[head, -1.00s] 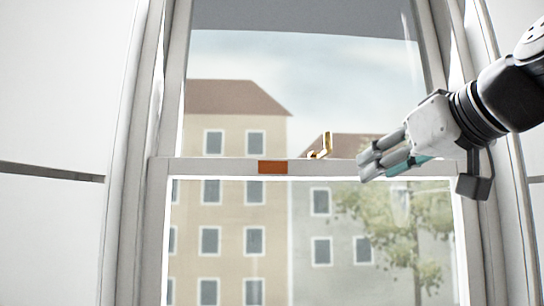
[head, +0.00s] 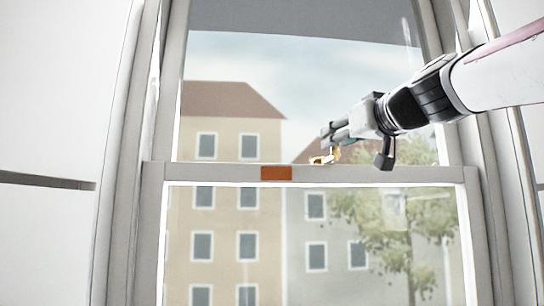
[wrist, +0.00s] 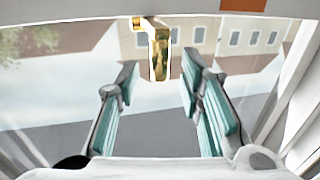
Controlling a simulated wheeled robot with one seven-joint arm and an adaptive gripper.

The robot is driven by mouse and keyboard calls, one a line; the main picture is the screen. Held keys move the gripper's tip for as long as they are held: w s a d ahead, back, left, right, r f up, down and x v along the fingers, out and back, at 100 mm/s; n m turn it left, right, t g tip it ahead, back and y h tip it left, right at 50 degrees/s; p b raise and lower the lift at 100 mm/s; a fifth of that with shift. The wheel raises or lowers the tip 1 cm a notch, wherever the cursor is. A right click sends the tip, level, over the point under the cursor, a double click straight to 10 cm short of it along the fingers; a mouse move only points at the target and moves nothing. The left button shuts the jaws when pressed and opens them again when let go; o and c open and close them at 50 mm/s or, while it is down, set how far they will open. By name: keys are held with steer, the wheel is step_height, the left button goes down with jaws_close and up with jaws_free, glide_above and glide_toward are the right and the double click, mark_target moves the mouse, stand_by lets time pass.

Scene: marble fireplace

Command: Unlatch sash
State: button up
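The brass latch (head: 322,159) sits on top of the white sash rail (head: 220,173), right of the middle. Its lever is partly hidden by my fingers in the head view. In the wrist view the latch (wrist: 160,52) shows as a gold bar pointing toward me, in line with the gap between my fingers. My gripper (head: 327,135) is just above the latch, reaching in from the right. In the wrist view my gripper (wrist: 160,77) is open, with teal-padded fingers on both sides and nothing held. I cannot tell if a fingertip touches the latch.
An orange-red block (head: 276,173) is on the rail's front, left of the latch. The window frame's right jamb (head: 480,230) stands beneath my arm, and the left jamb (head: 150,230) is far off. Glass (head: 250,55) lies behind the upper area. The rail left of the block is clear.

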steer(key=shift+x, duration=1.3)
steer(key=shift+c, duration=0.6)
jaws_close()
